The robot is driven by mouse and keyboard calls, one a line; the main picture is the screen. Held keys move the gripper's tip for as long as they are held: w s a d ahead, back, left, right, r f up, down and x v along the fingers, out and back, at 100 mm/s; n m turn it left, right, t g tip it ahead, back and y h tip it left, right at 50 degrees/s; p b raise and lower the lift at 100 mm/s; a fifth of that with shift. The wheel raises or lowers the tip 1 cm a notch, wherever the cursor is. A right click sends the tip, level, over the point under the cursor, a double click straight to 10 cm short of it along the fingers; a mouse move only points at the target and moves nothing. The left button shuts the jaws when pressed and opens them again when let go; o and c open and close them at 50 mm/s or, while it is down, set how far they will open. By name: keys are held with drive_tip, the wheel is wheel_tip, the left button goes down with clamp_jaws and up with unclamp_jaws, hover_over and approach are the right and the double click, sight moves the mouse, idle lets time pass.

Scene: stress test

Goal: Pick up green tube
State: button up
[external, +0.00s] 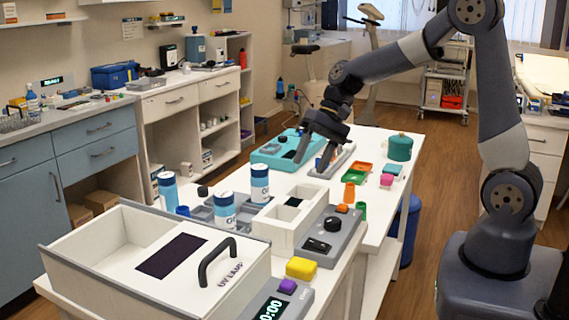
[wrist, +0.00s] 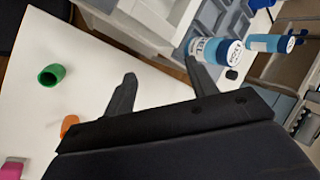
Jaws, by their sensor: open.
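The green tube (external: 361,210) is short and hollow. It stands on the white table at its right edge, beside the orange tube (external: 349,192). In the wrist view the green tube (wrist: 51,75) lies left of my gripper (wrist: 160,68), on bare white surface, apart from both fingers. My gripper's two dark fingers are spread with nothing between them. In the external view my gripper (external: 318,158) is over the table's far part, beyond the green tube; its fingertips are hard to make out there.
A pink piece (external: 387,180), a green tray (external: 355,177) and an orange tray (external: 364,167) are near the tubes. A white divided box (external: 290,213), a grey device (external: 331,235) and blue-white bottles (external: 260,183) stand to the left. A teal container (external: 399,148) stands farther back.

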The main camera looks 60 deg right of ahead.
drive_tip(key=s+d+r+n+g+h, duration=0.2)
drive_tip(key=s+d+n+h, duration=0.4)
drive_tip(key=s+n, duration=0.55)
drive_tip(key=n, duration=0.1)
hover_over(361, 205)
drive_tip(key=a, duration=0.2)
wheel_tip(361, 205, down, 10)
drive_tip(key=shift+g, duration=0.3)
drive_tip(key=shift+s+d+f+p, duration=0.1)
drive_tip(key=shift+f+p, duration=0.1)
drive_tip(key=shift+f, duration=0.85)
drive_tip(key=shift+w+d+f+p, duration=0.1)
drive_tip(key=shift+d+f+p, duration=0.05)
drive_tip(key=shift+f, duration=0.9)
drive_tip(key=shift+s+d+f+p, duration=0.1)
drive_tip(key=shift+f+p, duration=0.1)
drive_tip(key=shift+f, duration=0.85)
drive_tip(key=shift+c, duration=0.5)
drive_tip(key=c, duration=0.9)
